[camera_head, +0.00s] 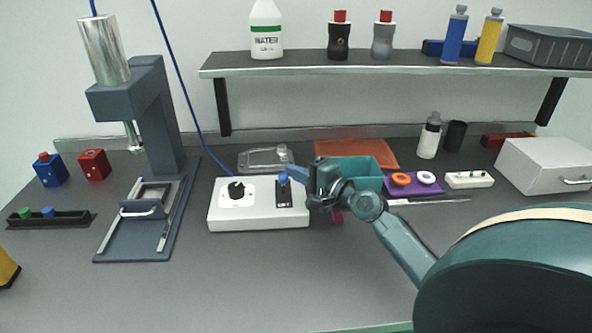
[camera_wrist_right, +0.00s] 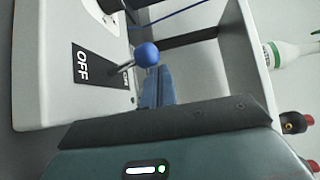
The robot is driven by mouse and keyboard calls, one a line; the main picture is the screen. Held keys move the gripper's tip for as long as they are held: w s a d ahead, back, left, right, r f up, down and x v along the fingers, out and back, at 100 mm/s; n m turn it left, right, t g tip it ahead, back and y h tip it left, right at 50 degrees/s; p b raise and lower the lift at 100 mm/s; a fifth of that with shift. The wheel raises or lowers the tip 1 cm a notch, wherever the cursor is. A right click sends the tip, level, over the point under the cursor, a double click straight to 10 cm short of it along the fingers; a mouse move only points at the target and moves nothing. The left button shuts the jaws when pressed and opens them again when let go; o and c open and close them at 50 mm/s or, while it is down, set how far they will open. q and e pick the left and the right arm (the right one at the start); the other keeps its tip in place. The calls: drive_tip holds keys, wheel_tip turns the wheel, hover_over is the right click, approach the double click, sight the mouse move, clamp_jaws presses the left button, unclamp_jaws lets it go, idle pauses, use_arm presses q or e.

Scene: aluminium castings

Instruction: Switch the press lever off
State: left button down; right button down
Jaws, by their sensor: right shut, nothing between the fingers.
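The press lever stands on a white control box (camera_head: 258,218) and has a blue ball knob (camera_head: 283,178) on a thin metal stem. In the right wrist view the blue ball (camera_wrist_right: 146,53) leans toward the ON end of its black plate (camera_wrist_right: 95,75), away from the OFF label. My right gripper (camera_head: 292,172) is shut and empty, just beside the ball on its far right side. Its blue fingers (camera_wrist_right: 156,86) show right behind the ball in the wrist view; I cannot tell whether they touch it. My left gripper is not in view.
A black dial (camera_head: 236,190) sits on the same box. The press (camera_head: 150,110) stands to the left. The front table area is clear.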

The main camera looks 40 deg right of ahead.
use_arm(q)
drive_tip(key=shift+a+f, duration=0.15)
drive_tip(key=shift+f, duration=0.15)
use_arm(e)
drive_tip(key=shift+s+d+f, duration=0.1)
drive_tip(key=shift+s+d, duration=0.05)
drive_tip(key=shift+s, duration=0.2)
use_arm(q)
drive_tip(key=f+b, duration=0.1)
drive_tip(key=b, duration=0.2)
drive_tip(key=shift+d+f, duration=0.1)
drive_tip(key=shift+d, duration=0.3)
use_arm(e)
drive_tip(key=v, duration=1.2)
drive_tip(key=shift+s, duration=0.2)
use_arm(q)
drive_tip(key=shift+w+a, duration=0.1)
